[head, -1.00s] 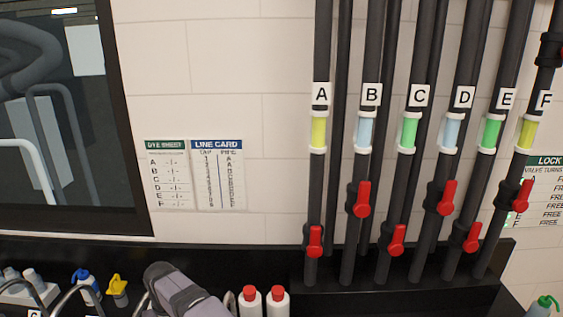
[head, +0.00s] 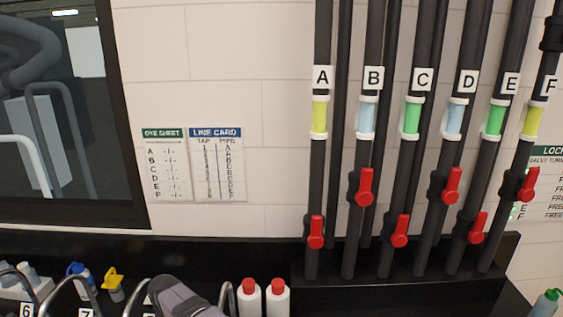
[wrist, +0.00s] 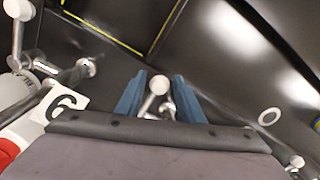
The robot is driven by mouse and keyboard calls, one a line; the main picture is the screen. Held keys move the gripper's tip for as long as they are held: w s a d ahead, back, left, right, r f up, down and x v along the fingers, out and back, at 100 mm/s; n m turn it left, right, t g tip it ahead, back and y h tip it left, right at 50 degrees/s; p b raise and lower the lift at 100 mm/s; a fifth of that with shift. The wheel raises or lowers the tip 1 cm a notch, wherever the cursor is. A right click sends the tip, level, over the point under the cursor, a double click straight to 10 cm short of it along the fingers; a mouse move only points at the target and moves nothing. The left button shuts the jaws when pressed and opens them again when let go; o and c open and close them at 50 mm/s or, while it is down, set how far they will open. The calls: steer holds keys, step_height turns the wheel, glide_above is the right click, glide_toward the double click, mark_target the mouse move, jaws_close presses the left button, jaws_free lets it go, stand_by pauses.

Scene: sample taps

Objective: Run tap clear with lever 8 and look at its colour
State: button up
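In the wrist view my gripper (wrist: 158,100) has two blue fingers standing apart. A lever with a white round knob (wrist: 159,85) shows between them; I cannot tell whether they touch it, and its number is not readable. In the head view curved taps line the bottom edge, with labels 6 (head: 26,310) and 7 (head: 86,313). My grey arm covers most of the label right of 7. No 8 is clearly readable, and no tap water is visible.
Pipes A to F have coloured sight glasses, such as A's yellow one (head: 320,117), and red valves (head: 316,231). A dye sheet (head: 165,165) and line card (head: 217,163) hang on the wall. Two white red-capped bottles (head: 263,298) stand right of my arm.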

steer(key=shift+d, duration=0.1)
steer(key=shift+w+d+r+p, duration=0.15)
steer(key=shift+w+d, duration=0.1)
steer(key=shift+d, duration=0.3)
steer(key=shift+w+d+p, duration=0.15)
steer(key=shift+w+d, duration=0.05)
steer(key=shift+d, duration=0.3)
steer(key=shift+w+d, duration=0.3)
steer(key=shift+d, duration=0.35)
steer(key=shift+w+d, duration=0.25)
steer(key=shift+d, duration=0.35)
steer(key=shift+w+d, duration=0.3)
steer(key=shift+d, duration=0.35)
stand_by(1.6)
steer(key=shift+s+a+b, duration=0.3)
steer(key=shift+s+a, duration=0.15)
steer(key=shift+a, duration=0.65)
steer(key=shift+s+a+b, duration=0.3)
steer(key=shift+s+a, duration=0.15)
steer(key=shift+a, duration=0.65)
steer(key=shift+s+a+b, duration=0.3)
steer(key=shift+s+a, duration=0.15)
steer(key=shift+a, duration=0.65)
steer(key=shift+w+d, duration=0.15)
steer(key=shift+d, duration=0.25)
steer(key=shift+r+p, duration=2.25)
steer(key=shift+r, duration=1.15)
